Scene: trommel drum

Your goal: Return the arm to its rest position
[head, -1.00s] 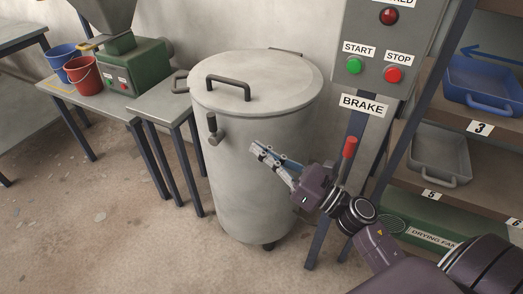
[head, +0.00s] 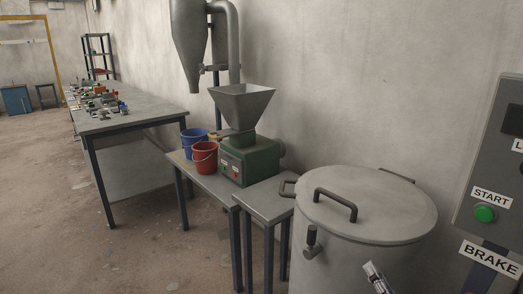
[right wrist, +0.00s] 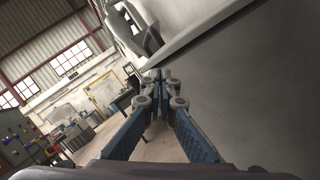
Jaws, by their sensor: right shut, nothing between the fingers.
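My right gripper (head: 377,278) shows only as fingertips at the bottom edge of the head view, in front of the drum's side. In the right wrist view the two blue fingers of my right gripper (right wrist: 164,88) come together at the tips, with nothing between them. The grey drum (head: 325,262) has a round lid (head: 385,212) that lies closed on top, with a dark handle. The drum's latch (head: 311,240) hangs at the left front. My left gripper is in neither view.
A control panel (head: 485,165) with a green START button (head: 485,213) and BRAKE label stands at right. A green machine (head: 250,160) and red bucket (head: 204,157) stand on a table left of the drum. A long workbench (head: 140,117) is further back. The floor at left is clear.

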